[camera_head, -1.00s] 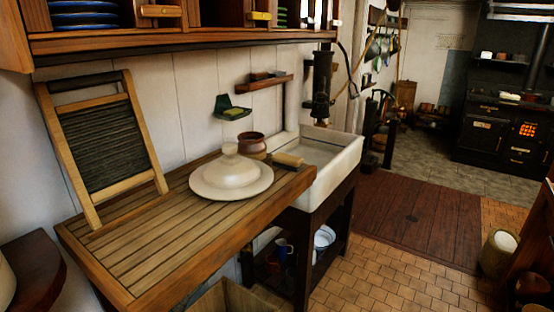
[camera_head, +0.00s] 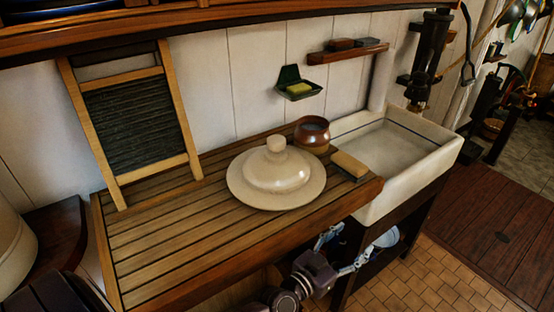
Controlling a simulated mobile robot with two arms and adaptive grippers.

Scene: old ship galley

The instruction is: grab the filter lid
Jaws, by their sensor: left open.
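The filter lid (camera_head: 277,172) is a cream, wide-brimmed domed lid with a round knob on top. It lies flat on the slatted wooden drainboard (camera_head: 150,262), near its right end. My left gripper (camera_head: 353,247) is at the bottom middle, in front of and below the drainboard's front edge. It is open, empty and apart from the lid, to the lid's lower right. My right gripper is not in view.
A brown pot (camera_head: 312,132) and a scrubbing brush (camera_head: 349,166) stand close to the lid. A washboard (camera_head: 133,125) leans on the wall at left. The white sink (camera_head: 405,180) adjoins at right. A shelf (camera_head: 210,28) overhangs the back.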

